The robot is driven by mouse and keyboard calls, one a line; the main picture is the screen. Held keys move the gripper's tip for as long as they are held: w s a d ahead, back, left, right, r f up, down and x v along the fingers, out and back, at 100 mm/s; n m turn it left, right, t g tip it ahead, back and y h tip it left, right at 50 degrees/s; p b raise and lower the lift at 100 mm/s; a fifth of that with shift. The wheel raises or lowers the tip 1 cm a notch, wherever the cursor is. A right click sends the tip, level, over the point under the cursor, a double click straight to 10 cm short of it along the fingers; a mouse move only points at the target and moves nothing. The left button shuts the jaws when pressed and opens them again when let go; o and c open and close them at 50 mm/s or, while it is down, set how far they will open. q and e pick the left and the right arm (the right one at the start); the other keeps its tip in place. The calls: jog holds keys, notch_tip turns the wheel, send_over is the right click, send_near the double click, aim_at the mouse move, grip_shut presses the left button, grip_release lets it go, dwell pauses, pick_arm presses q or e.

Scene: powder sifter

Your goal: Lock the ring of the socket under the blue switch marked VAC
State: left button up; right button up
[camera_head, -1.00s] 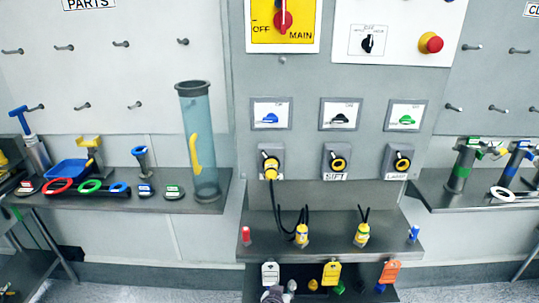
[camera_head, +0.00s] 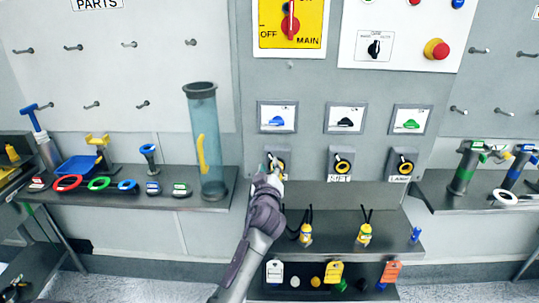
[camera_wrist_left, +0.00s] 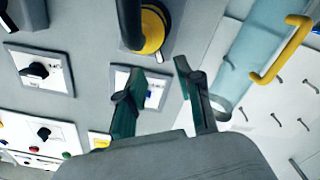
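The blue switch (camera_head: 277,118) marked VAC sits on the grey panel, left of a black and a green switch. Below it, the socket (camera_head: 285,157) is partly hidden by my left gripper (camera_head: 270,163). In the left wrist view the socket's yellow ring (camera_wrist_left: 152,32) surrounds a dark plug or cable end. My left gripper (camera_wrist_left: 160,70) is open there, its two fingers apart with nothing between them, near the ring. The blue switch (camera_wrist_left: 150,92) shows partly behind one finger. Whether a finger touches the ring, and the ring's lock state, I cannot tell. My right gripper is out of view.
Two more sockets with yellow rings, SIFT (camera_head: 342,163) and LABEL (camera_head: 402,163), are to the right. A clear tube (camera_head: 205,130) with a yellow handle stands left of the panel. Yellow plugs (camera_head: 306,235) with black leads stand on the shelf below.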

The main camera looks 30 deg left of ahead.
aim_at(270, 156)
pick_arm(q)
jog(key=shift+p+x, duration=0.45)
jog(key=shift+x, duration=2.2)
grip_shut()
